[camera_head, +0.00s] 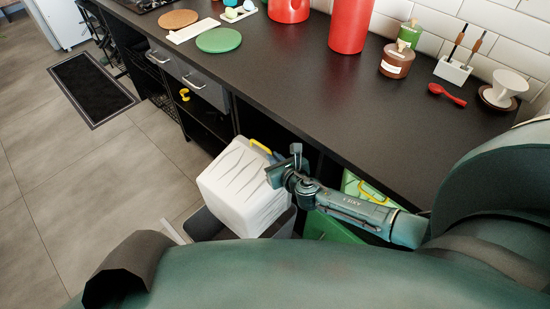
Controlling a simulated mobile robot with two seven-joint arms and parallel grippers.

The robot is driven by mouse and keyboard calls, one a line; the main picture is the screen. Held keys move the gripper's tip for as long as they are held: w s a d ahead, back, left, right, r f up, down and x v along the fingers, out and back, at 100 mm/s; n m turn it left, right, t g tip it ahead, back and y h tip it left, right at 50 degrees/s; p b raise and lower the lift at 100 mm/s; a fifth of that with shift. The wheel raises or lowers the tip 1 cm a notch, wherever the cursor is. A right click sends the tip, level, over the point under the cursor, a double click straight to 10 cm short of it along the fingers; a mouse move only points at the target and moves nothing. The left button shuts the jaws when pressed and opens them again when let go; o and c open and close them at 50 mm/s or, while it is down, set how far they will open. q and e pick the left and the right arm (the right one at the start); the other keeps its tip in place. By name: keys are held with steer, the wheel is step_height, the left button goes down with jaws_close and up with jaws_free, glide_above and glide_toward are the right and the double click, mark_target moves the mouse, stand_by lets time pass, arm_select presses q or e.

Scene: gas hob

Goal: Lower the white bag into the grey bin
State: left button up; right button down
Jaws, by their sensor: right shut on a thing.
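The white bag (241,190) is a boxy, creased white block with a yellow handle at its top. It is tilted and sits at the mouth of the grey bin (205,227), overlapping the bin's opening. My right gripper (283,165) is at the bag's upper right side, shut on the bag by its yellow handle (261,146). The bag hides much of the bin's inside, and my own body hides the bin's lower front. How deep the bag sits in the bin cannot be told. My left gripper is not in view.
The dark counter (290,85) runs above the bin, with red canisters (351,25), bottles (397,59) and a red spoon (446,95) on it. A green box (352,187) stands right of the bin under the counter.

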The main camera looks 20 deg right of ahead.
steer(key=c, duration=1.5)
jaws_free()
steer(key=p+v, duration=0.2)
steer(key=v, duration=1.1)
steer(key=shift+s, duration=0.1)
